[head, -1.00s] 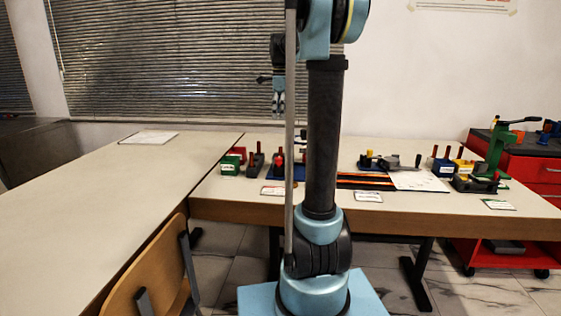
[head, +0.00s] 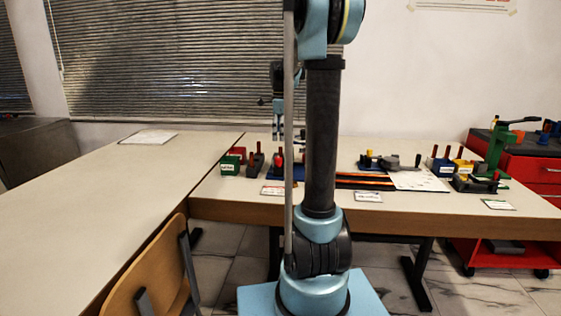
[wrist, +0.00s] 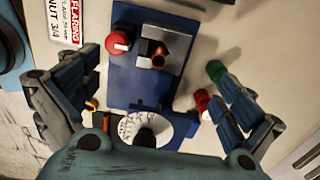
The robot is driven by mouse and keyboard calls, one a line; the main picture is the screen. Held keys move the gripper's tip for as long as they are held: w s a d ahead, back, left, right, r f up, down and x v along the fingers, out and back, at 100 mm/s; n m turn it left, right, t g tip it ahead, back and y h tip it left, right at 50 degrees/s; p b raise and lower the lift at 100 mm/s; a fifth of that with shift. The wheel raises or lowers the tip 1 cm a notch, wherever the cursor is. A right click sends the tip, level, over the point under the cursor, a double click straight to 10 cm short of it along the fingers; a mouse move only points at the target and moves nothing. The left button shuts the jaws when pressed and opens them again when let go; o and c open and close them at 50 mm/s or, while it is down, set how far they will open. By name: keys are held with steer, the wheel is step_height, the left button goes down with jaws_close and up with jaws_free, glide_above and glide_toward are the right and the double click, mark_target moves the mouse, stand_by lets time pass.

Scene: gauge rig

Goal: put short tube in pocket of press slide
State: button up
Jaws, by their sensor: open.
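My gripper (wrist: 154,66) is open and empty, its fingers spread to either side of the wrist view. In the head view my gripper (head: 278,130) hangs above the table, partly behind a thin pole. Between the fingers lies a blue base (wrist: 125,85) carrying a grey block (wrist: 168,42). A short copper-coloured tube-like piece (wrist: 158,60) stands at a black part of that block; I cannot tell whether it is loose. The press slide is not clearly identifiable.
A red knob (wrist: 118,42) stands beside the block. Green (wrist: 216,70) and red (wrist: 202,100) pieces are close to the right finger. A white dial (wrist: 158,128) lies low in the wrist view. The left table (head: 110,195) is mostly clear.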

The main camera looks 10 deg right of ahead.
step_height(320, 180, up, 9)
steer(key=s+f+n, duration=0.3)
steer(key=s+n, duration=0.3)
steer(key=s, duration=0.5)
steer(key=s+a+f+n+t, duration=0.2)
steer(key=s+f+n, duration=1.4)
steer(key=s+f, duration=0.85)
steer(key=w+d+r+m+g, duration=0.1)
steer(key=w+r+m, duration=1.6)
steer(key=w+r, duration=0.85)
steer(key=w+d+r+m+g, duration=0.15)
steer(key=w+m, duration=0.35)
steer(key=w, duration=0.5)
steer(key=shift+t, duration=0.25)
steer(key=f, duration=0.9)
steer(key=shift+a+f, duration=0.1)
steer(key=shift+a, duration=0.15)
